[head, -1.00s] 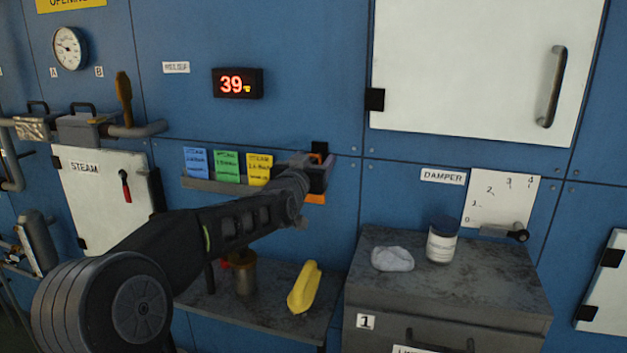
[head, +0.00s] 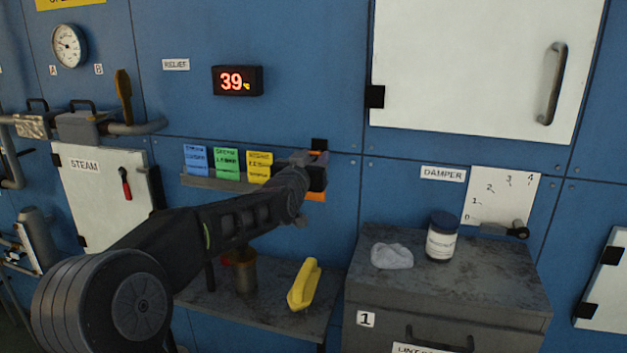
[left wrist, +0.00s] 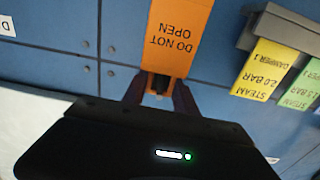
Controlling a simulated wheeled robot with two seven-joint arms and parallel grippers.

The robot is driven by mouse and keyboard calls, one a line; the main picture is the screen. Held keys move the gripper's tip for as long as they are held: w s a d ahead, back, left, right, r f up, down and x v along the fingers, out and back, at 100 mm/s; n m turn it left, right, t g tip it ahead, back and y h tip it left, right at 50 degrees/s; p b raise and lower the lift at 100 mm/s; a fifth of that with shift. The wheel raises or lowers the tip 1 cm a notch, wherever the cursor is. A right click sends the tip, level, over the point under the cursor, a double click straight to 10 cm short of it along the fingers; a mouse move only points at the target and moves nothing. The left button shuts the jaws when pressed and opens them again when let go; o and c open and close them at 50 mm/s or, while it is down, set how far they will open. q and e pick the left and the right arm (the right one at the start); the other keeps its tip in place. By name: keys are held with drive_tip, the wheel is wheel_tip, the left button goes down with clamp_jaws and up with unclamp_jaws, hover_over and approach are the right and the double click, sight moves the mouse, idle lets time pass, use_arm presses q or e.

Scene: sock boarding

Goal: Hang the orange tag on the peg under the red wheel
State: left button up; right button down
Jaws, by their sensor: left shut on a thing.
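The orange tag (left wrist: 178,40), printed "DO NOT OPEN", is in the jaws of my left gripper (left wrist: 160,92). In the head view the gripper (head: 316,174) is at the right end of the tag rack, close to the blue wall, and hides most of the tag; a strip of orange (head: 316,196) shows below it. The wrist view shows the tag's lettering upside down. No red wheel or peg can be made out clearly; a small red part (head: 226,262) shows below my arm by a brass-coloured can. My right gripper is not in view.
A grey rack (head: 212,184) holds a blue tag (head: 196,160), a green tag (head: 227,163) and a yellow tag (head: 258,167). Below are a shelf with a yellow object (head: 304,285) and a cabinet with a jar (head: 442,240) and a grey cloth (head: 392,257).

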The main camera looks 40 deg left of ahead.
use_arm(q)
clamp_jaws()
drive_tip(key=shift+r, duration=0.15)
drive_tip(key=shift+r, duration=0.55)
drive_tip(key=shift+s+d+b, duration=0.15)
drive_tip(key=shift+s+b, duration=0.15)
drive_tip(key=shift+s, duration=0.05)
drive_tip(key=b+v, duration=0.4)
drive_tip(key=v, duration=1.3)
drive_tip(key=shift+s+d, duration=0.1)
